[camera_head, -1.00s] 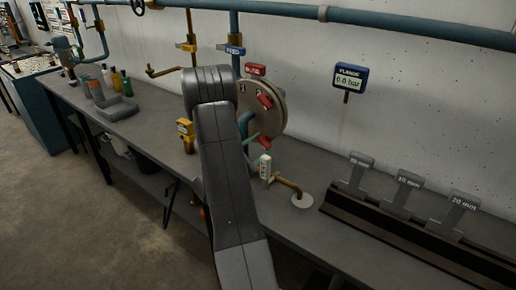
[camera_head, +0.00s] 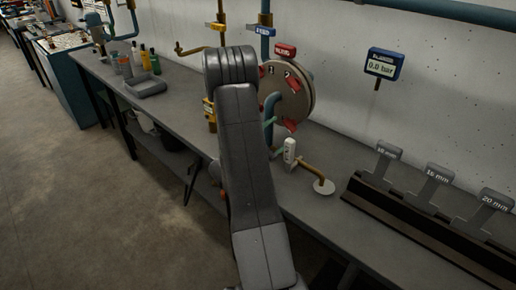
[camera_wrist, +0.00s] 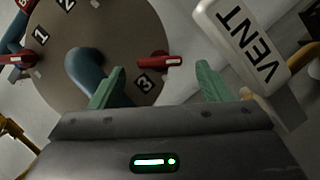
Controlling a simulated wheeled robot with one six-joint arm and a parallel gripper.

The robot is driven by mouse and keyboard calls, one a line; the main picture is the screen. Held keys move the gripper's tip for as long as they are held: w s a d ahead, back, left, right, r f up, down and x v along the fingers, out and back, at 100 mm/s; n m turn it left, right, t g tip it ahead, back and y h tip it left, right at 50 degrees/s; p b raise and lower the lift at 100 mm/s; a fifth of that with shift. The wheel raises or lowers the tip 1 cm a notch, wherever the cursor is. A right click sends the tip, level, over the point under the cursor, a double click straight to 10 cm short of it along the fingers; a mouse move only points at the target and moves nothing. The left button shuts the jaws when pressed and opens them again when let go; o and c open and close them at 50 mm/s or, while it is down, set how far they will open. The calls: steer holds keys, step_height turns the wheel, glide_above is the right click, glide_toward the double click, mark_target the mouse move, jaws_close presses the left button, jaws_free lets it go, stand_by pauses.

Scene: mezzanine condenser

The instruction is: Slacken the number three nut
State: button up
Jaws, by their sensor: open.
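A round tan flange disc (camera_head: 301,103) stands at the wall behind the bench, with numbered labels and red nuts. In the wrist view the label 3 (camera_wrist: 145,84) sits on the disc's lower right, just below a red lever-shaped nut (camera_wrist: 165,61). Red nuts also show in the head view at the disc's lower edge (camera_head: 290,125) and upper right (camera_head: 292,82). My gripper (camera_wrist: 158,80) has its green fingers apart, with label 3 and the red nut seen between and beyond them. Nothing is between the fingers. In the head view my arm hides most of the gripper.
A white VENT tag (camera_wrist: 243,40) is close to the right finger, with a brass pipe (camera_head: 312,174) near it. A blue pipe (camera_wrist: 88,72) bends out of the disc. A gauge (camera_head: 383,65) reads 0.0 bar. Marked grey holders (camera_head: 437,180) stand at right.

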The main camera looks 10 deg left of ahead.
mark_target(290, 125)
steer(key=b+v, duration=0.2)
steer(key=v, duration=0.9)
steer(key=shift+a, duration=0.2)
steer(key=shift+d, duration=0.1)
steer(key=p+x, duration=0.3)
steer(key=x, duration=1)
steer(key=shift+w+d+r, duration=0.1)
steer(key=shift+d, duration=0.15)
